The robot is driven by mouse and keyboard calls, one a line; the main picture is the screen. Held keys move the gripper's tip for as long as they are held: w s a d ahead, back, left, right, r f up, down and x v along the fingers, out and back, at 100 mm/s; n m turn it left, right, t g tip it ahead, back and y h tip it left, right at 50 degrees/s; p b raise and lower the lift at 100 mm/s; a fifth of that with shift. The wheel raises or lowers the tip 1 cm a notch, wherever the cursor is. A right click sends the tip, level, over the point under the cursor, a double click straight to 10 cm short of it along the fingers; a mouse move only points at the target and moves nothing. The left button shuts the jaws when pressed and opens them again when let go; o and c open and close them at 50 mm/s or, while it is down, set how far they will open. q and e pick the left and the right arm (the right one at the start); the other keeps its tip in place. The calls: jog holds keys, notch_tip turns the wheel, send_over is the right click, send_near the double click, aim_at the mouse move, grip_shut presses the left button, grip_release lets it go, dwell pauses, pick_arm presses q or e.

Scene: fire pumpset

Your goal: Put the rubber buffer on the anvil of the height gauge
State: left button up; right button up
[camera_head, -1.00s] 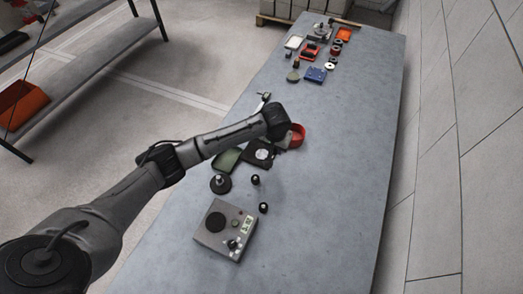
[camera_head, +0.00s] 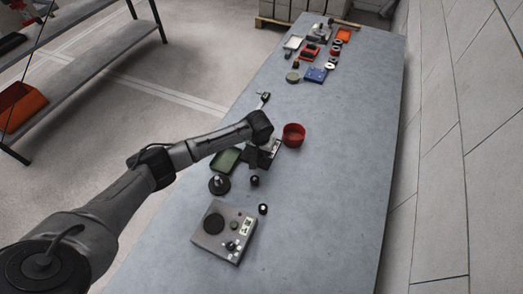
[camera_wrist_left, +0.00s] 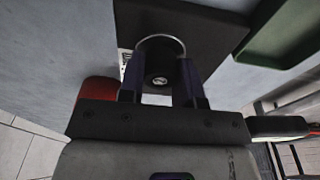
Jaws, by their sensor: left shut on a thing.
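My left gripper (camera_head: 262,158) is over the dark square plate between the green tray and the red bowl. In the left wrist view its two fingers (camera_wrist_left: 160,88) are shut on the rubber buffer (camera_wrist_left: 160,65), a dark round piece with a bright metal centre. Behind it lies the dark square plate (camera_wrist_left: 215,28), with a pale curved rim showing around the buffer. I cannot tell whether the buffer touches anything below. A dial on a thin arm (camera_head: 264,97), seemingly the height gauge's, shows beyond my wrist; my arm hides what is under it. My right gripper is out of view.
The red bowl (camera_head: 293,135) is close on the right, the green tray (camera_head: 225,161) on the left. A black disc with a knob (camera_head: 219,185), small black pieces (camera_head: 263,209) and a grey instrument box (camera_head: 223,230) stand nearer. The table's right side is clear.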

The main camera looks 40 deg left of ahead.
pick_arm(q)
jog(key=shift+f, duration=0.1)
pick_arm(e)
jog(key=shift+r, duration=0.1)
pick_arm(q)
jog(key=o, duration=0.9)
pick_arm(e)
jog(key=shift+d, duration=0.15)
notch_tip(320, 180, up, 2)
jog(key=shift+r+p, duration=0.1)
jog(key=shift+p, duration=1.05)
pick_arm(q)
jog(key=r, duration=0.4)
jog(key=s+r, duration=0.1)
jog(key=r, duration=0.7)
jog(key=shift+s+d+r, duration=0.1)
jog(key=shift+s+d, duration=0.05)
